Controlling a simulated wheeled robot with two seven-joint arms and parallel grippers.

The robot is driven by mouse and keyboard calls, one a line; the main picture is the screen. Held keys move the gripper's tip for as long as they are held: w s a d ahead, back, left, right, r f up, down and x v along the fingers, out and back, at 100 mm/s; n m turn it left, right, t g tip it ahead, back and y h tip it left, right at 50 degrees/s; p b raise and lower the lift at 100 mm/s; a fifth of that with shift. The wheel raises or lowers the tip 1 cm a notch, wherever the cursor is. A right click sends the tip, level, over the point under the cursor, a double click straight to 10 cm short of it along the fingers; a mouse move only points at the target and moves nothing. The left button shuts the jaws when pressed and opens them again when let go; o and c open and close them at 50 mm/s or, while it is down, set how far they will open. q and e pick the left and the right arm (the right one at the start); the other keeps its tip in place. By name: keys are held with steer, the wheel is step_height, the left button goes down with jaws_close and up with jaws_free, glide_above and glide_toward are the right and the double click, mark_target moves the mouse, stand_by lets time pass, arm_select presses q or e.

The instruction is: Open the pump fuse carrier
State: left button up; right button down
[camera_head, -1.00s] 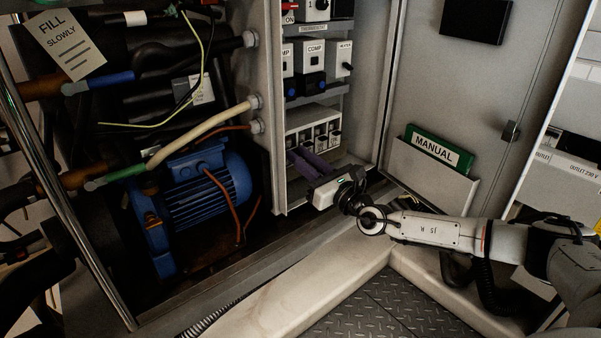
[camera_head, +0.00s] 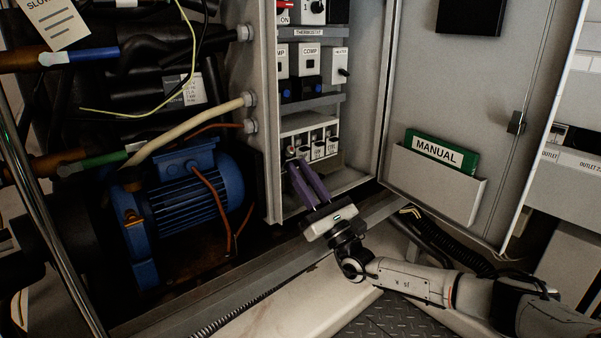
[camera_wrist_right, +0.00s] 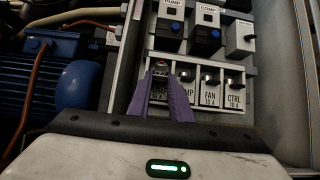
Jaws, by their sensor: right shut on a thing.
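The row of fuse carriers sits low in the open cabinet. The pump fuse carrier (camera_wrist_right: 159,67) is the leftmost, partly hidden by my fingers in the right wrist view. My right gripper (camera_head: 295,164) reaches up from the front with its purple fingers at the left end of the row. In the right wrist view the right gripper (camera_wrist_right: 161,75) has a finger on each side of the pump carrier and is shut on it. I cannot tell whether the carrier is tilted out. My left gripper does not show.
The FAN (camera_wrist_right: 209,92) and CTRL (camera_wrist_right: 234,95) carriers stand close to the right. PUMP and COMP (camera_wrist_right: 208,18) switches are above. The cabinet side wall (camera_head: 264,130) is close on the left. The open door with the MANUAL pocket (camera_head: 438,190) stands right.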

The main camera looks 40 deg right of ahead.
steer(key=shift+f+t+y, duration=0.3)
steer(key=shift+f+t, duration=0.05)
steer(key=shift+t, duration=0.05)
steer(key=shift+f+t, duration=0.1)
steer(key=shift+t, duration=0.2)
stand_by(0.3)
steer(key=c, duration=1.6)
jaws_free()
steer(key=v, duration=1)
steer(key=shift+s+f+p, duration=0.15)
steer(key=shift+p, duration=0.15)
